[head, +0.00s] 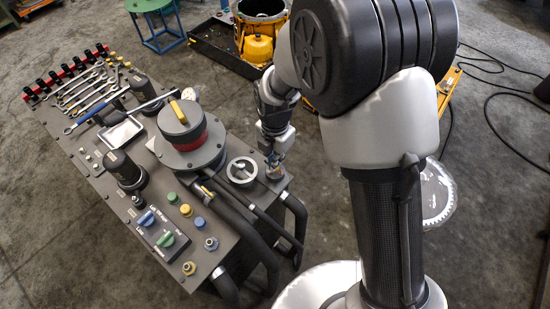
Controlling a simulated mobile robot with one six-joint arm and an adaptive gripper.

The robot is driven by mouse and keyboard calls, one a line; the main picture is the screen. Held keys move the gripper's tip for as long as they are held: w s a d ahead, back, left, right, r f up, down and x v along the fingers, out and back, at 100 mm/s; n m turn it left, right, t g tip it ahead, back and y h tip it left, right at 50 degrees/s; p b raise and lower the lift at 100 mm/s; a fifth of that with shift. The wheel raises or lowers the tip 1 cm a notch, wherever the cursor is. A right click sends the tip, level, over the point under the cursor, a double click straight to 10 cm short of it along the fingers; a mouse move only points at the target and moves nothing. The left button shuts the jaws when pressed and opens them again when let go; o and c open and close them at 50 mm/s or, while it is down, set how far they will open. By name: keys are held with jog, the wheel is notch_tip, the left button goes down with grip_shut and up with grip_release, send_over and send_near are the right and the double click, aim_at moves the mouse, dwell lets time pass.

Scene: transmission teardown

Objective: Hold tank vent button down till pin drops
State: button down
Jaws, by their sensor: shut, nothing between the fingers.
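The tank is probably the dark round vessel with a red band (188,138) and a yellow handle on top, standing on the grey bench. My gripper (274,169) points down at the bench's right corner, to the right of a round silver-rimmed handwheel (242,170). Its fingers look closed, with their tips at or just above a small coppery fitting (275,175). I cannot tell whether they touch it. No vent button or pin can be made out clearly; the fingers partly hide the spot beneath them.
The bench's front panel holds a blue knob (146,218), a green knob (166,240) and several coloured buttons. Thick black hoses (252,225) run over its right edge. Wrenches (85,92) and a white tray (124,133) lie at the left. A yellow machine (259,47) stands behind.

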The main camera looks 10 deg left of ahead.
jog(key=shift+s+f+b, duration=0.1)
jog(key=shift+f+b, duration=0.5)
jog(key=shift+f, duration=0.4)
dwell(1.5)
jog(key=shift+r, duration=0.1)
jog(key=shift+r+p, duration=2.65)
jog(key=shift+r, duration=0.85)
